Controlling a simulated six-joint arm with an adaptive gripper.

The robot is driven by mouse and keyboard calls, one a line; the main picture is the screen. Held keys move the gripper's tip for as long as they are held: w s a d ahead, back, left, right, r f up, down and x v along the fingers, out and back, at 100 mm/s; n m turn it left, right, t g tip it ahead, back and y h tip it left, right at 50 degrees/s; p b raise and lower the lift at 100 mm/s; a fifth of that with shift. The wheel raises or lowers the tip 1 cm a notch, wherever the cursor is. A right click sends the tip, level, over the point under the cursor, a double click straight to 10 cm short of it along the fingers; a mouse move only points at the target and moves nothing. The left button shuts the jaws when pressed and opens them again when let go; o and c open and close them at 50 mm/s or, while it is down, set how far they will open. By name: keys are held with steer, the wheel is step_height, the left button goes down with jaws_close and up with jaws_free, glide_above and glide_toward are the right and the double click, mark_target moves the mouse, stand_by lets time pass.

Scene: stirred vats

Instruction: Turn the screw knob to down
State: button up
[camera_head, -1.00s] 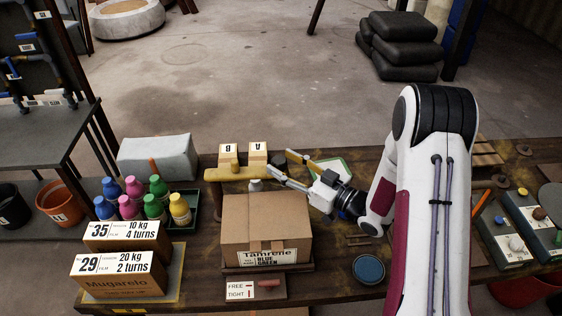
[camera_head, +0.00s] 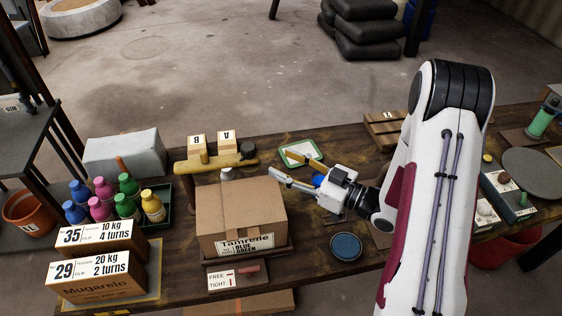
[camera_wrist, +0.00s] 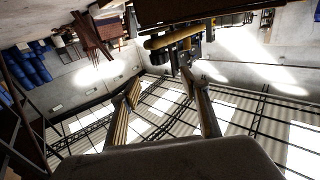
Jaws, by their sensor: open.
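In the head view, a small red-pink handle (camera_head: 250,269) lies sideways on a plate marked FREE and TIGHT (camera_head: 222,280), at the front of the bench below the carton. It looks like the screw knob, but I cannot be sure. My gripper (camera_head: 281,163) is open and empty, its fingers pointing left above the bench, behind and right of the carton. It is well apart from the handle. In the wrist view my open fingers (camera_wrist: 160,82) have nothing between them, and the handle cannot be made out.
A taped carton (camera_head: 240,215) stands just behind the plate. Behind it lies a yellow bar (camera_head: 215,162) with a black end. Coloured bottles (camera_head: 103,200) and boxes marked 35 and 29 stand left. A blue round lid (camera_head: 346,246) lies to the right, with some bare bench around it.

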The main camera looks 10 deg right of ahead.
mark_target(254, 151)
stand_by(0.4)
steer(key=shift+x, duration=1.3)
steer(key=shift+w+a+f, duration=0.1)
steer(key=shift+x, duration=3.75)
steer(key=c, duration=1.1)
